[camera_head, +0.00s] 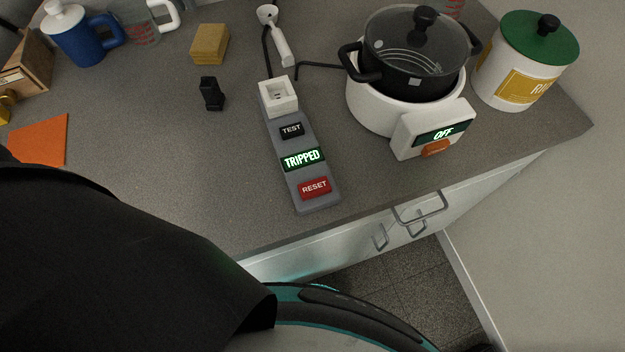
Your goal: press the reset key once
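The red RESET key (314,188) is at the near end of a grey power strip (296,171) on the counter. A green-lit display (303,159) above it reads TRIPPED. A black TEST key (291,130) sits above the display, and a white socket (279,95) is at the far end. A large dark shape, which I take for my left arm, comes in from the left edge and covers the lower left. Its fingertips cannot be made out, and nothing of it touches the strip. My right gripper does not show.
A white cooker (369,105) with a lidded black pot (413,65) stands right of the strip; its display reads OFF. A green-lidded canister (510,85), yellow sponge (210,43), small black object (211,94), blue jug (85,40) and orange sheet (40,139) are around.

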